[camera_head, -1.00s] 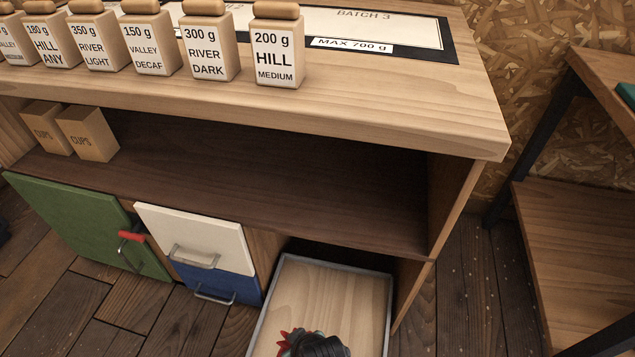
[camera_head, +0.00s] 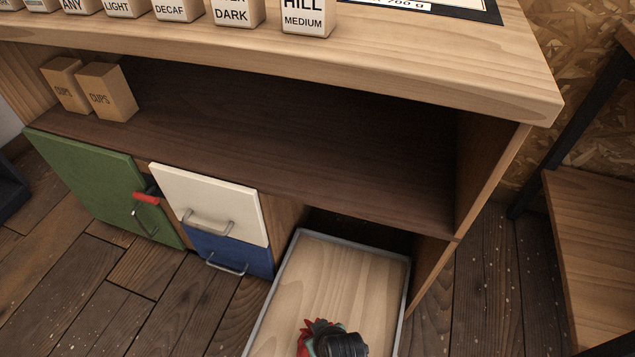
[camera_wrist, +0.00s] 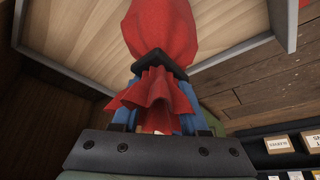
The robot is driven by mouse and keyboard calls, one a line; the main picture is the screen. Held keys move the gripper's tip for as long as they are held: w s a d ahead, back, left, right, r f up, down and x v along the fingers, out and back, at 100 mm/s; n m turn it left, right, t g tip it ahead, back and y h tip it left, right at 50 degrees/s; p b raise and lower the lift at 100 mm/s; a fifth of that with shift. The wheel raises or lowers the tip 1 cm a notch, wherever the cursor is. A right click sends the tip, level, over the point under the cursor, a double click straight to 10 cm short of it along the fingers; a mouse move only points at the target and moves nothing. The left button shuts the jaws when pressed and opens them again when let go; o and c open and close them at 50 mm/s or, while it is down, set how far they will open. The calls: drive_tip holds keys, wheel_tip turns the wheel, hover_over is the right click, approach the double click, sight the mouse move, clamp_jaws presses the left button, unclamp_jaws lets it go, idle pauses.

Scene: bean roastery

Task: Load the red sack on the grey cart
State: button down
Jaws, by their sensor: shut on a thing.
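My gripper (camera_head: 340,345) is at the bottom edge of the head view, seen from above. It is shut on the gathered neck of the red sack (camera_wrist: 160,32). In the head view only a bit of the red sack (camera_head: 304,342) shows beside the gripper; the rest is hidden or out of frame. A grey-rimmed platform with a pale wooden bed (camera_head: 308,264) lies below, partly under the counter; it may be the grey cart. In the wrist view the sack overlaps this bed (camera_wrist: 85,30). I cannot tell whether they touch.
Below are a green door (camera_head: 95,180), a white drawer (camera_head: 205,195) and a blue drawer (camera_head: 235,255). A wooden rack (camera_head: 600,240) stands right. Floor lies between.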

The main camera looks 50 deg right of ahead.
drive_tip(key=shift+w+f, duration=0.1)
drive_tip(key=shift+f, duration=0.05)
drive_tip(key=shift+f, duration=0.15)
drive_tip(key=shift+c, duration=2.2)
unclamp_jaws()
drive_tip(key=shift+f, duration=0.1)
drive_tip(key=p+v, duration=0.6)
drive_tip(key=v, duration=0.6)
drive_tip(key=shift+p, duration=0.4)
